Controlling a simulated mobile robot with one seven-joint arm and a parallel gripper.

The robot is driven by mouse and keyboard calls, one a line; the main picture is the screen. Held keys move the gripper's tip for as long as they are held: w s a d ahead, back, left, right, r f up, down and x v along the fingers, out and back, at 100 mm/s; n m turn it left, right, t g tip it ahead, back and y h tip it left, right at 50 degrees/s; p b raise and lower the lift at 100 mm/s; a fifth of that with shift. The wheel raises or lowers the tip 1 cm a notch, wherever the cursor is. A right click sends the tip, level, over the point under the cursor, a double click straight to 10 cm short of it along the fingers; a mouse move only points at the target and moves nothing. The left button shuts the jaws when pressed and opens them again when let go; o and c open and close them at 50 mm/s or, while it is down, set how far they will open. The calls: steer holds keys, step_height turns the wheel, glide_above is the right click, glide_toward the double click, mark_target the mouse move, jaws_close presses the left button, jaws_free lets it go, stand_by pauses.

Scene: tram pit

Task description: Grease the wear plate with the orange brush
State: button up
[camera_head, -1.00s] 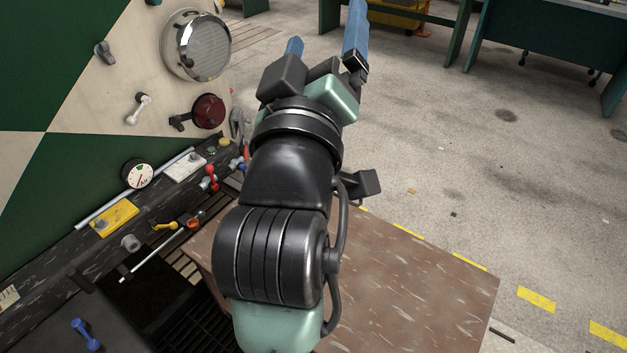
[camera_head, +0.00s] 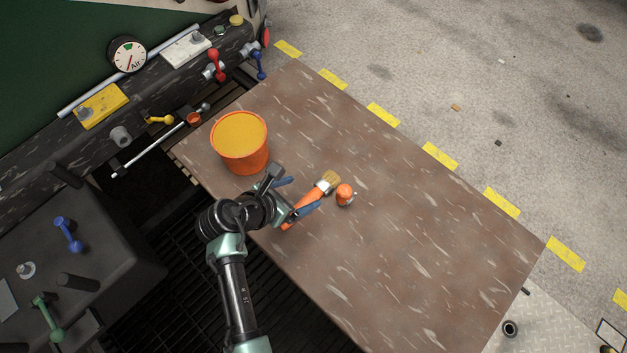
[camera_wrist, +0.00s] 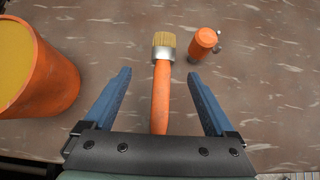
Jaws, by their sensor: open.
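The orange brush (camera_head: 316,193) lies on the brown tabletop, its tan bristles pointing away from me. In the wrist view the brush (camera_wrist: 161,95) has its handle between my open fingers, with gaps on both sides. My gripper (camera_head: 306,192) is open and empty, its blue fingers on either side of the handle; it also shows in the wrist view (camera_wrist: 159,75). A yellow plate (camera_head: 101,106) and a white plate (camera_head: 187,49) sit on the dark beam; I cannot tell which is the wear plate.
An orange bucket (camera_head: 240,157) filled with yellow stuff stands left of the brush. A small orange-capped item (camera_head: 344,195) stands close right of the bristles. The brown tabletop (camera_head: 420,250) is clear to the right. A gauge (camera_head: 128,55) and several handles line the beam.

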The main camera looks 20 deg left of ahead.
mark_target(319, 189)
steer(key=x, duration=0.3)
steer(key=shift+b, duration=0.3)
steer(key=x, duration=0.1)
steer(key=b+x, duration=0.1)
steer(key=x, duration=0.2)
steer(key=shift+s+d+f+b, duration=0.1)
steer(key=shift+d+f+b, duration=0.2)
steer(key=shift+d+b, duration=0.1)
steer(key=shift+w+f, duration=0.3)
steer(key=shift+w, duration=0.1)
jaws_close()
step_height(319, 189, up, 10)
steer(key=p, duration=0.3)
steer(key=shift+r, duration=0.1)
